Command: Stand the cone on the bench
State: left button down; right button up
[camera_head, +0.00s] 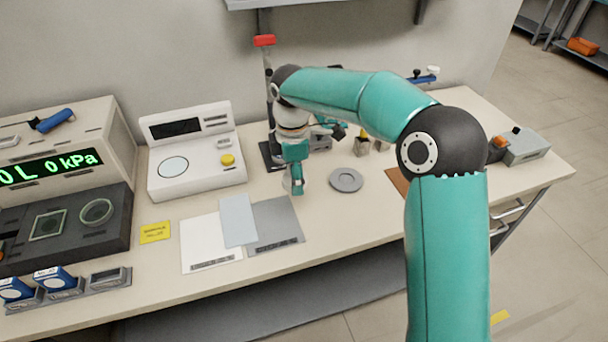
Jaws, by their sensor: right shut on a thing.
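My right arm reaches in from the right, and its wrist bends down in front of a dark stand (266,58) at the back of the bench. No cone shows clearly elsewhere. My left gripper is not in view.
A grey round disc (346,180) lies right of the wrist. A white balance-like device (195,150), grey mats (275,222) and a yellow note (155,233) lie left. A grey box (527,147) stands at the right end. The front right bench has bare room.

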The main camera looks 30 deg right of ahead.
aim_at(315, 223)
jog(key=s+d+r+n+b, duration=0.2)
jog(key=d+r+n, duration=0.25)
jog(key=n, duration=0.55)
jog(key=f, duration=0.9)
jog(key=f+b, duration=0.1)
jog(key=f, duration=0.9)
jog(key=shift+s+a+f, duration=0.1)
jog(key=shift+s+f, duration=0.1)
jog(key=shift+f, duration=0.1)
jog(key=o, duration=1.3)
notch_tip(315, 223, up, 12)
jog(key=shift+r, duration=0.15)
